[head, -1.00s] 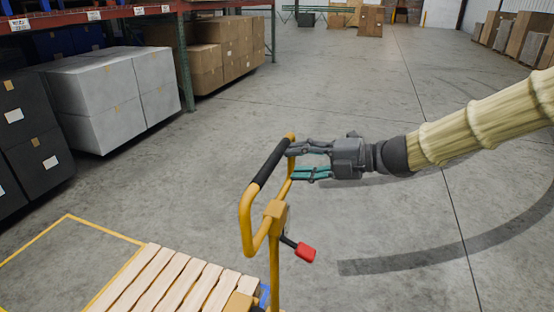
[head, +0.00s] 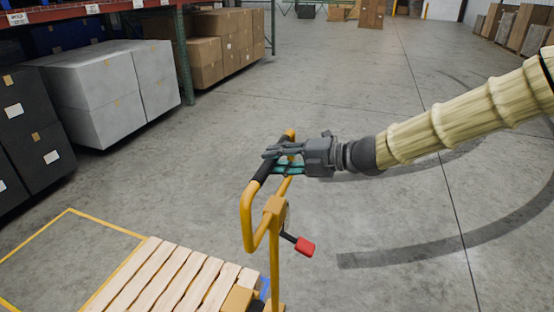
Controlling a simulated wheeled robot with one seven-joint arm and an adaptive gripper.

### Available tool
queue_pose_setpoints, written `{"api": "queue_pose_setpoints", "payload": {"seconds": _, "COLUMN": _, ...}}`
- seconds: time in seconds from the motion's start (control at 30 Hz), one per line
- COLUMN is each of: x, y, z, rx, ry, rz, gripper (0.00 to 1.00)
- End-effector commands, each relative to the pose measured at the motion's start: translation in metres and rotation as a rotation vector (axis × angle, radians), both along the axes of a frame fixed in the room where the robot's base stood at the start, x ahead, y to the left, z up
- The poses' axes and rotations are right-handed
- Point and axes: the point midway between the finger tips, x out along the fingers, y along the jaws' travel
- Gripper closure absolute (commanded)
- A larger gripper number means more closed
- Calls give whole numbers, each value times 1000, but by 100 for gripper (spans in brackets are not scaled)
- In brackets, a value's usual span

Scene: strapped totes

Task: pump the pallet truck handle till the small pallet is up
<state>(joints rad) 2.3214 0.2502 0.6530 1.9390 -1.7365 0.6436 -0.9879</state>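The yellow pallet truck handle (head: 247,215) stands upright as a loop with a black grip (head: 262,169) along its top bar. My gripper (head: 271,161) has come in from the right and is at the black grip, one finger above the bar and one below it. The fingers are apart around the grip; I cannot tell whether they touch it. A red-tipped lever (head: 304,246) sticks out below the loop. The small wooden pallet (head: 175,277) is at the bottom left, its lower side and the floor gap hidden.
A yellow-lined floor area (head: 65,255) is left of the pallet. Grey boxes (head: 100,95) and dark boxes (head: 30,130) stand at left, brown cartons (head: 215,50) under the rack behind. The floor right of the handle is clear.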

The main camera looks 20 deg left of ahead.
Motion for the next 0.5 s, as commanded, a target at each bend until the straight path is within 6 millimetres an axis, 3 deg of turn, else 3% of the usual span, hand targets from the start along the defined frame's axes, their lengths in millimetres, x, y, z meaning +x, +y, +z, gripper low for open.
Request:
{"api": "queue_pose_setpoints", "payload": {"seconds": 0.03, "x": 0, "y": 0, "z": 0, "rx": -1, "ry": 0, "rz": 0, "gripper": 87}}
{"api": "queue_pose_setpoints", "payload": {"seconds": 0.1, "x": 0, "y": 0, "z": -1, "rx": -1, "ry": 0, "rz": 0, "gripper": 100}}
{"api": "queue_pose_setpoints", "payload": {"seconds": 0.5, "x": -1, "y": -2, "z": -3, "rx": -3, "ry": 2, "rz": 0, "gripper": 100}}
